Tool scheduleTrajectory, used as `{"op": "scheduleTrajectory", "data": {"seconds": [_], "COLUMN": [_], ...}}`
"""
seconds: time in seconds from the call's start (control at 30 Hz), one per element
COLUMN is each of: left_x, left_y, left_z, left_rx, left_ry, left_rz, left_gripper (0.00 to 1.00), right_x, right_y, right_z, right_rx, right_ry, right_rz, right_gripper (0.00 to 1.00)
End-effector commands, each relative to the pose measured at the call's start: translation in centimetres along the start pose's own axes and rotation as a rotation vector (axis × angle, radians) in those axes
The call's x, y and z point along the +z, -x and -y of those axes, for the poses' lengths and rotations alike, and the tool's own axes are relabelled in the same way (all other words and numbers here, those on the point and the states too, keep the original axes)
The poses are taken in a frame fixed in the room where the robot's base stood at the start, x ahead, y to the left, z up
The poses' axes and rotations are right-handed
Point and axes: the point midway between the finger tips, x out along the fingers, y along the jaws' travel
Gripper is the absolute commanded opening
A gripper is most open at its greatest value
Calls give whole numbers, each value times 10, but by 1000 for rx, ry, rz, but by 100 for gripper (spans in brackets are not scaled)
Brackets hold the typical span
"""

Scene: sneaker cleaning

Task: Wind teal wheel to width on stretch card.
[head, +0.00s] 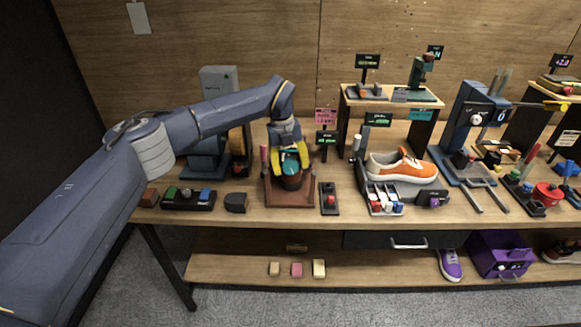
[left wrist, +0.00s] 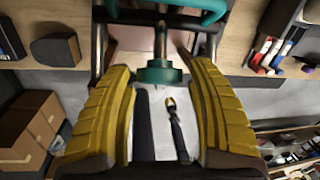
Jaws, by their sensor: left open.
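The teal wheel (head: 290,168) sits on a reddish-brown stand (head: 290,203) at the left of the bench. My left gripper (head: 289,158) is above the stand, its yellow fingers pointing down around the wheel. In the left wrist view the teal wheel (left wrist: 160,74) lies between the open yellow fingertips (left wrist: 160,82), with a gap on each side. A pink card (head: 326,116) with writing too small to read stands behind the stand, above a small dark display (head: 326,138) with green text. Which one is the stretch card I cannot tell. My right gripper is not in view.
An orange sneaker (head: 402,166) is on a holder to the right. A black device with a red button (head: 330,199) stands close right of the stand. A tray with colored blocks (head: 188,199) and a dark block (head: 236,203) are to the left.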

Motion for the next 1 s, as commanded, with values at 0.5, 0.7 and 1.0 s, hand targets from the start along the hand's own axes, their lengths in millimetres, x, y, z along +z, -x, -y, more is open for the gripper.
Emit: {"op": "scheduleTrajectory", "data": {"seconds": [0.5,0.7,1.0], "left_x": [0,0,0], "left_y": [-10,-10,-10], "left_z": [0,0,1], "left_rx": [0,0,1], "left_ry": [0,0,-3], "left_rz": [1,1,2], "left_gripper": [56,37,10], "right_x": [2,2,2], "right_y": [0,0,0], "right_z": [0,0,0], "right_rx": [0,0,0], "right_ry": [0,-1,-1], "right_rz": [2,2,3], "right_gripper": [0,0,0]}}
